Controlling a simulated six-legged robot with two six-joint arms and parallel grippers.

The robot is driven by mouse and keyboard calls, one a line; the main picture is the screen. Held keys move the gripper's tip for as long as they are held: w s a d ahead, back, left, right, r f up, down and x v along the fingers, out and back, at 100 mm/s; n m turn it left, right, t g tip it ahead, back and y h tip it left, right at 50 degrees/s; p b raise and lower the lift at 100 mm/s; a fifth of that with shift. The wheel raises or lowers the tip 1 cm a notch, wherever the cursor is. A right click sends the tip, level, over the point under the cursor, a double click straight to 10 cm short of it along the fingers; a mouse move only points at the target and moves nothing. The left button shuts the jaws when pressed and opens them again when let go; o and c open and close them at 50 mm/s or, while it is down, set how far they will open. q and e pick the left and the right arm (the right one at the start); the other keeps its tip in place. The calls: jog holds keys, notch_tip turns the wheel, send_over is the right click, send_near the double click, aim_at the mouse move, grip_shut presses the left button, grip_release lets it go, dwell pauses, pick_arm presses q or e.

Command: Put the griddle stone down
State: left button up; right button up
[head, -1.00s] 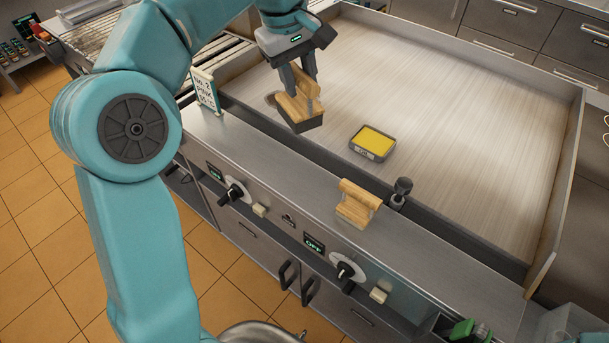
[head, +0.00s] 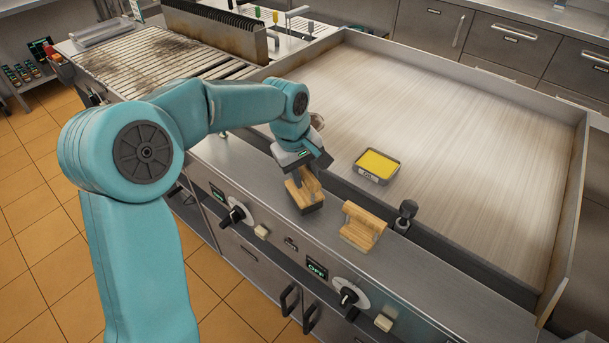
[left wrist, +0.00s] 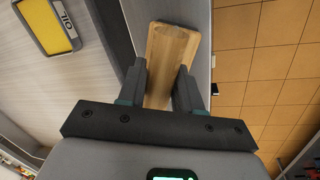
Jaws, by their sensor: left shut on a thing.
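My right gripper is out of view.
An oil pan (head: 376,167) with yellow content sits on the flat griddle plate (head: 450,150). A small dark knob-like piece (head: 404,216) stands right of the wooden-handled tool. Control knobs (head: 235,215) line the front. A slatted grill (head: 150,60) is at the back left.

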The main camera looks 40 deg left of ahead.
pick_arm(q)
jog(key=shift+f, duration=0.45)
jog(key=shift+w+f, duration=0.1)
jog(key=shift+f, duration=0.05)
jog(key=shift+f, duration=0.2)
jog(key=o, duration=0.9)
jog(key=shift+o, duration=0.2)
